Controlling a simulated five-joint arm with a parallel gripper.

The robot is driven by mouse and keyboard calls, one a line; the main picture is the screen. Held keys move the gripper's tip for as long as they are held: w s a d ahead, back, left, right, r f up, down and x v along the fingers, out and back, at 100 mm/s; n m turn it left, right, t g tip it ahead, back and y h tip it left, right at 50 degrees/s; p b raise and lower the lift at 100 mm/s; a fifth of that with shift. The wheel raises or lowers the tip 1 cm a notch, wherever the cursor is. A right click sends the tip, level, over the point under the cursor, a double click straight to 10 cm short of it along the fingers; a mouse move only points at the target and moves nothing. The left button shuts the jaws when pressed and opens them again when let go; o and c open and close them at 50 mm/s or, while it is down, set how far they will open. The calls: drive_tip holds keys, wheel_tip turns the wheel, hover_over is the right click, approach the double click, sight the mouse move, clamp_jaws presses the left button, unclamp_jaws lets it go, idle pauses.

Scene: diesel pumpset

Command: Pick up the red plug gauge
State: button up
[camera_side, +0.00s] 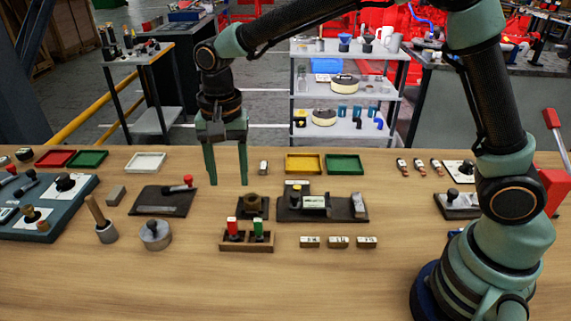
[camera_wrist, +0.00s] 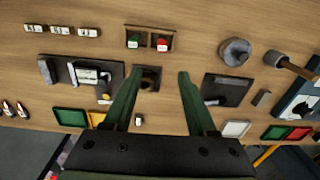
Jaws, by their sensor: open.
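The red plug gauge (camera_side: 232,226) stands upright in a small wooden holder (camera_side: 246,247), to the left of a green plug gauge (camera_side: 258,228). In the wrist view the red plug gauge (camera_wrist: 162,44) is at the top centre, with the green one (camera_wrist: 133,41) to its left. Its lower end is hidden in the holder. My gripper (camera_side: 228,183) points down with its two fingers apart and nothing between them. It hangs above the table, farther back than the holder. In the wrist view my gripper (camera_wrist: 157,80) spreads below the holder.
A dark block with a brown ring (camera_side: 251,203) stands just behind the holder. A dark fixture plate (camera_side: 345,207) is to the right, and a plate with a red-knobbed lever (camera_side: 165,203) to the left. A grey round part (camera_side: 155,237) is at front left.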

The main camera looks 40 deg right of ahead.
sight(231, 219)
drive_tip(key=shift+w+a+f, duration=0.1)
drive_tip(key=shift+a+f, duration=0.45)
drive_tip(key=shift+f, duration=0.15)
wheel_tip(231, 219, down, 6)
drive_tip(key=shift+f, duration=0.25)
drive_tip(key=shift+s+f, duration=0.15)
drive_tip(key=shift+f, duration=1.2)
drive_tip(key=shift+s+f, duration=0.15)
drive_tip(key=shift+f, duration=1.15)
drive_tip(key=shift+c, duration=0.3)
clamp_jaws()
